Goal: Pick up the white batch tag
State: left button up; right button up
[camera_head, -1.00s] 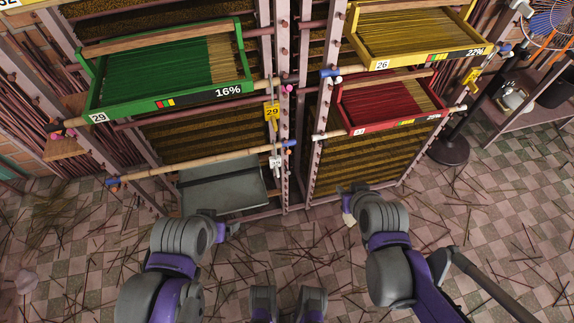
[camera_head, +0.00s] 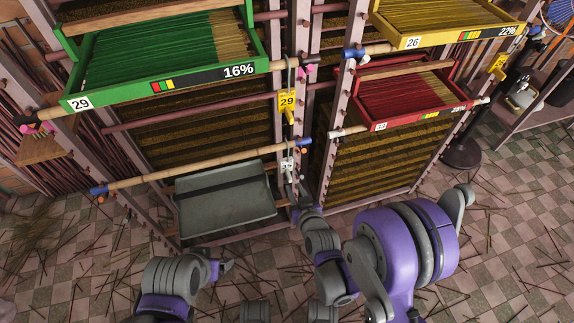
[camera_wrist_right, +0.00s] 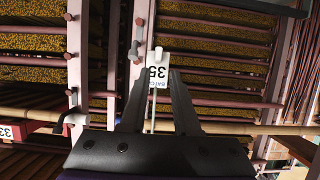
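The white batch tag (camera_head: 288,165) marked 35 hangs by the rack post, under the lower bamboo pole. It also shows upside down in the right wrist view (camera_wrist_right: 158,74). My right gripper (camera_head: 292,184) is just below the tag in the head view. In the wrist view its two fingers (camera_wrist_right: 157,80) stand apart on either side of the tag, with a gap between them; contact cannot be made out. My left gripper (camera_head: 226,267) is low in front of the grey tray, away from the tag; its finger gap is unclear.
A yellow tag (camera_head: 287,105) marked 29 hangs above the white one. The green tray (camera_head: 180,86), yellow tray (camera_head: 455,38) and red tray (camera_head: 405,122) jut from the racks. A grey tray (camera_head: 225,215) sits low at left. Sticks litter the checkered floor (camera_head: 490,250).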

aim_at(290, 176)
jog(key=x, duration=0.7)
jog(key=shift+w+f+b, duration=0.1)
jog(key=shift+w+b, duration=0.25)
grip_shut()
